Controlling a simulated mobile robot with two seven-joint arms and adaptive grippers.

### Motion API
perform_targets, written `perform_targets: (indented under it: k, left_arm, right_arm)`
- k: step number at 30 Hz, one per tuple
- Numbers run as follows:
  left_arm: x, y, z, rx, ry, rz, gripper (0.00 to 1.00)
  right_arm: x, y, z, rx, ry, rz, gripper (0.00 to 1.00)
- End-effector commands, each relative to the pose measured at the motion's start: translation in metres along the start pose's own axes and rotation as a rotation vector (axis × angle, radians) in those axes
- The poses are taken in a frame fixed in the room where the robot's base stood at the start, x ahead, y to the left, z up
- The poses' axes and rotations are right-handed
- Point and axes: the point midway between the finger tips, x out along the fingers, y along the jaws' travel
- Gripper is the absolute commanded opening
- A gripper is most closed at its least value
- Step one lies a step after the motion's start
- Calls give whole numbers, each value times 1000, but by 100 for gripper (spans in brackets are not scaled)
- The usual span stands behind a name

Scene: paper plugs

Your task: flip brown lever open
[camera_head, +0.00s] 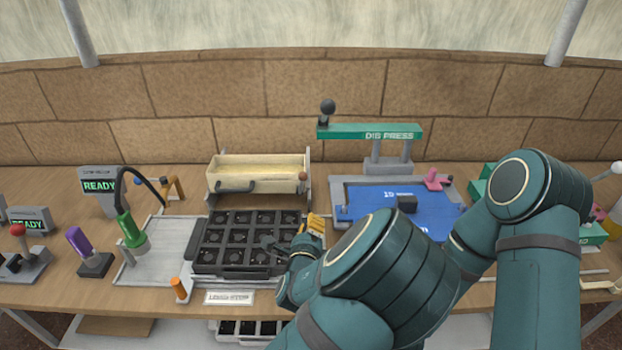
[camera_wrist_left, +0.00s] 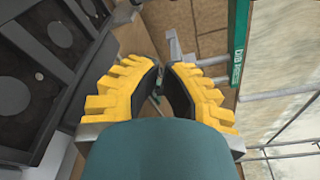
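A lever with a brown ball knob (camera_head: 303,176) stands at the right side of a cream box (camera_head: 258,173) behind the black grid tray. My left gripper (camera_head: 313,226) is in front of and below the knob, apart from it, near the tray's right edge. Its yellow fingers also show in the left wrist view (camera_wrist_left: 161,85). A narrow gap lies between their dark pads, with nothing clearly held. The brown knob cannot be made out in the wrist view. My right gripper is not visible.
The black grid tray (camera_head: 207,256) lies left of my left gripper. A green press (camera_head: 370,131) and a blue mat (camera_head: 375,212) stand to the right. An orange knob (camera_head: 180,287) is at the front left. My arms cover the table's front right.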

Motion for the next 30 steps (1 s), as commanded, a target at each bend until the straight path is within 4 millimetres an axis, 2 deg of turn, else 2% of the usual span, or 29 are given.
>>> perform_targets:
  k: [5,8,20,24,30]
  left_arm:
    - [9,0,0,-1,0,-1,0]
    - [24,1,0,-2,0,-1,0]
    - [100,1,0,-3,-1,-1,0]
    - [115,1,15,-3,-3,1,0]
    - [126,1,26,-2,0,1,0]
  right_arm:
    - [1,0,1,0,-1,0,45]
    - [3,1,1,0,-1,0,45]
    - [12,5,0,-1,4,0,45]
    - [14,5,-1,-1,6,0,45]
    - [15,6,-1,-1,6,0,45]
